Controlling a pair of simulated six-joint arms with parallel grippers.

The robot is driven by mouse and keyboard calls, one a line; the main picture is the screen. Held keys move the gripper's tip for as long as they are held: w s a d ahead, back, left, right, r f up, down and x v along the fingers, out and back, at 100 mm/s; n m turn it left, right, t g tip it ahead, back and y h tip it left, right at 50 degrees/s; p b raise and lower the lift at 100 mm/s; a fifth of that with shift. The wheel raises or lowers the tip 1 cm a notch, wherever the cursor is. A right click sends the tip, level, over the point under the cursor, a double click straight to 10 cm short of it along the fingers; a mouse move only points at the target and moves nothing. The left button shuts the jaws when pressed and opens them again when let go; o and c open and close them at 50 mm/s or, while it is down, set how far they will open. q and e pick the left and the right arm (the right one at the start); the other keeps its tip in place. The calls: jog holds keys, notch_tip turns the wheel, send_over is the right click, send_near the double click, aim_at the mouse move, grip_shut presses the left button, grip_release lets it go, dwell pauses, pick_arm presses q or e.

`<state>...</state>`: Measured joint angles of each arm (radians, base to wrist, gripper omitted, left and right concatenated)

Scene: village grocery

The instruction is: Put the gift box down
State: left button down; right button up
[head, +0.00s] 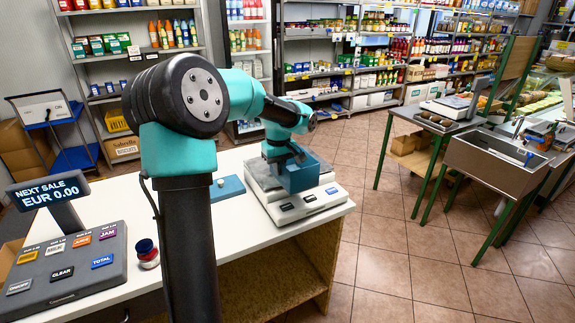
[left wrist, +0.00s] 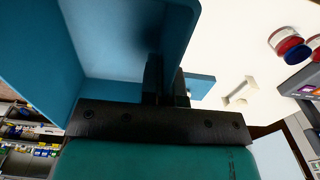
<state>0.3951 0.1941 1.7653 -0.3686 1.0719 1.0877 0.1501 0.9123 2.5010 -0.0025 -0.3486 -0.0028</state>
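The gift box (head: 302,174) is a blue open box at the white weighing scale (head: 312,202), on the right end of the counter. It is over the scale's plate; I cannot tell whether it touches it. My left gripper (head: 290,159) reaches down to it from above. In the left wrist view, its dark fingers (left wrist: 166,84) are closed on one wall of the gift box (left wrist: 110,45), which looks empty where I can see inside. A flat blue piece (head: 228,188) with a small pale knob lies on the counter left of the scale. My right gripper is not in view.
The white counter (head: 230,221) has clear room around the blue piece. A keypad till (head: 70,265) with a display (head: 47,190) stands at left, beside a red jar with a blue lid (head: 147,254). My own arm hides part of the counter. Shelves stand behind.

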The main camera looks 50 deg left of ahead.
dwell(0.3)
pick_arm(q)
jog(key=w+a, duration=0.3)
jog(key=a, duration=0.1)
jog(key=w+a+f, duration=0.1)
jog(key=w+a, duration=0.2)
jog(key=a, duration=0.1)
jog(key=w+a, duration=0.4)
jog(key=shift+a+f, duration=0.25)
jog(key=shift+f, duration=1.75)
jog(key=shift+f, duration=0.15)
jog(key=c, duration=1.7)
grip_release()
jog(key=o, duration=0.3)
jog(key=shift+o, duration=0.2)
